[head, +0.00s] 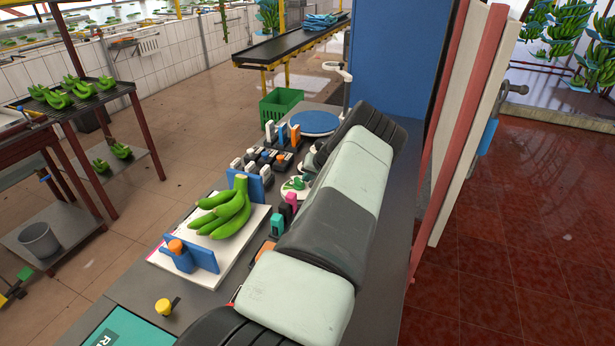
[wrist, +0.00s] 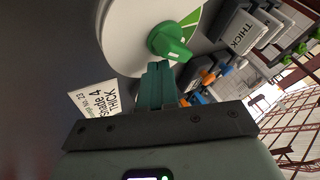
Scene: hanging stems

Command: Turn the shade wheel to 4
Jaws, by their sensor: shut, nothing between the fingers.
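The shade wheel (wrist: 120,22) is a white disc with a green knob (wrist: 172,42) and a green wedge, at the top of the wrist view. In the head view what looks like the same wheel (head: 292,188) is a small white disc with green, partly hidden by my arm. My gripper (wrist: 158,68) is shut, its teal fingers together and empty. The fingertips are just below the knob in the picture, over the wheel's lower edge; I cannot tell whether they touch. A white card (wrist: 96,101) reads "THICK" and "Shade 4". No numbers on the wheel are readable.
Grey blocks, one marked "THICK" (wrist: 240,32), stand right of the wheel. In the head view, green bananas (head: 228,212) lie on a white board (head: 232,262), with pink and teal items near the wheel. A blue round plate (head: 315,122) lies behind. My arm covers much of the bench.

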